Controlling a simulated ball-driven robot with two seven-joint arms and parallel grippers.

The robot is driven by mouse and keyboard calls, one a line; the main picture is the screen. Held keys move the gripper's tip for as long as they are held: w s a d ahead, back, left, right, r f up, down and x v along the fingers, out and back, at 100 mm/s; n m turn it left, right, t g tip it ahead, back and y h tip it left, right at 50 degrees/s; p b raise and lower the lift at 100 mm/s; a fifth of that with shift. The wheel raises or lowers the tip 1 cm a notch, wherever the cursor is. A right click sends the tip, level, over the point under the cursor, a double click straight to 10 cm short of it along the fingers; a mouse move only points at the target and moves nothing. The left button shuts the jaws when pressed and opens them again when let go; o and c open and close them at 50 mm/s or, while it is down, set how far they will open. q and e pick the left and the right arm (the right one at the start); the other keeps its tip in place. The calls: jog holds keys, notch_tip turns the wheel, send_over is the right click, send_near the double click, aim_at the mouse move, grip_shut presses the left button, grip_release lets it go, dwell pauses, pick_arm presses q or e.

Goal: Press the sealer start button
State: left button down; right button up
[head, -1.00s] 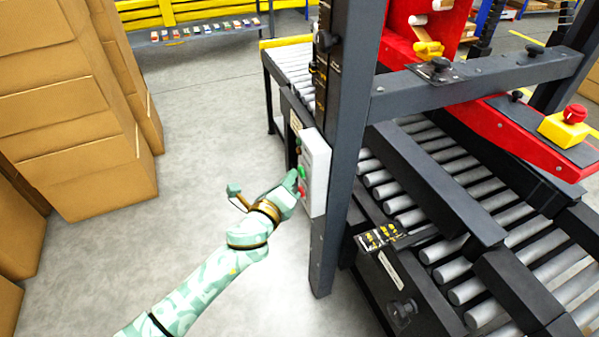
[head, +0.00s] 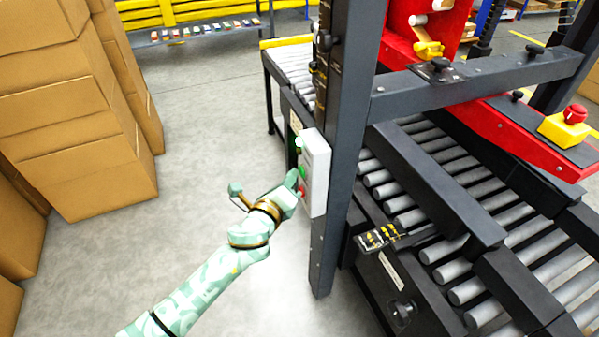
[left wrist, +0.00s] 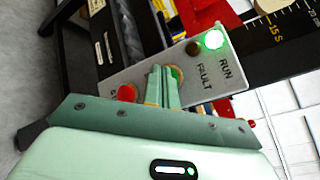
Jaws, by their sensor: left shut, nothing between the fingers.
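The sealer's grey control box (head: 316,180) is mounted on the dark upright post. It carries a green button (head: 303,172), a red button (head: 301,191) and a brightly lit green lamp (head: 299,143). In the left wrist view the lit lamp (left wrist: 213,39) is by the word RUN, and the lamp by FAULT (left wrist: 194,48) is dark. My left gripper (head: 293,179) is shut and empty, its tips at the green button. In the left wrist view the fingers (left wrist: 162,75) partly hide the green button (left wrist: 177,73); I cannot tell whether they touch it. The red button (left wrist: 127,93) is beside them.
The sealer's roller conveyor (head: 400,205) and dark post (head: 340,130) stand right of the box. A red emergency stop on a yellow housing (head: 563,129) is at far right. Stacked cartons (head: 85,120) fill the left. The floor between is clear.

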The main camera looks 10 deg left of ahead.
pick_arm(q)
jog(key=shift+s+a, duration=0.35)
jog(key=shift+a, duration=0.1)
jog(key=s+a, duration=0.1)
jog(key=s+a+p, duration=0.1)
jog(key=a, duration=0.1)
jog(key=s+a, duration=0.1)
jog(key=a, duration=0.1)
jog(key=shift+s, duration=0.15)
dwell(0.8)
